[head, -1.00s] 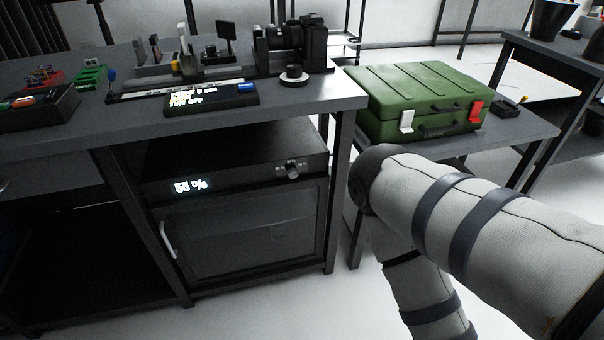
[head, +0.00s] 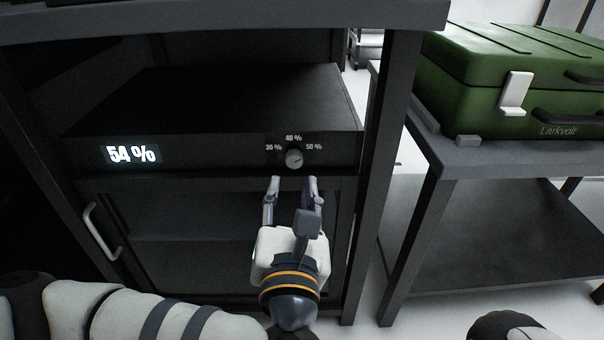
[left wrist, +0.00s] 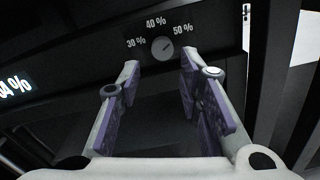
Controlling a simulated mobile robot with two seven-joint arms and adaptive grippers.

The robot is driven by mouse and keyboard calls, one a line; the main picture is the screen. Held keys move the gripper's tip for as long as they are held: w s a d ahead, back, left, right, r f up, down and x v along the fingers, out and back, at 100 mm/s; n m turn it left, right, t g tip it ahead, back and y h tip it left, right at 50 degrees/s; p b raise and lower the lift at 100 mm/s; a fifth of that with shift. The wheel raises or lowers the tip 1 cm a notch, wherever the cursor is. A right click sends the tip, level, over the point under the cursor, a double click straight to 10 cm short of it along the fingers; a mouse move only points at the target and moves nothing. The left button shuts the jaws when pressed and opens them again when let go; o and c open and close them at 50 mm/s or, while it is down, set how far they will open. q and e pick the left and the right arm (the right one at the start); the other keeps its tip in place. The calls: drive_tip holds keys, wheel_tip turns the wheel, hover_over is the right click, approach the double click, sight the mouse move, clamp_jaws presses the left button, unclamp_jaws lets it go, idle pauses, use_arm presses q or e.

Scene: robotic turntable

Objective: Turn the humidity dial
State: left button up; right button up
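The humidity dial (head: 294,158) is a small round grey knob on the dark front panel of the cabinet (head: 210,110). Marks reading 30 %, 40 % and 50 % surround it. A lit display (head: 132,154) left of it reads 54 %. My left gripper (head: 294,182) is open, with its fingertips just below the dial and nothing between them. In the left wrist view the dial (left wrist: 162,48) shows beyond the gap between the two fingers (left wrist: 160,72), apart from them. Its pointer seems turned toward the 50 % side. My right gripper is not in view.
The cabinet's glass door with a pale handle (head: 101,232) is below the panel. A table leg (head: 385,150) stands right of the dial. A green case (head: 520,85) rests on a side table (head: 490,155). The tabletop edge (head: 220,15) overhangs above.

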sight(294, 163)
use_arm(q)
drive_tip(key=w+b, duration=0.1)
drive_tip(key=w, duration=0.5)
drive_tip(key=shift+w+d+f+b, duration=0.1)
drive_tip(key=shift+w+f+b, duration=0.1)
drive_tip(key=shift+w+b, duration=0.2)
drive_tip(key=shift+w+r, duration=0.1)
drive_tip(key=shift+w, duration=0.2)
drive_tip(key=shift+c, duration=0.3)
clamp_jaws()
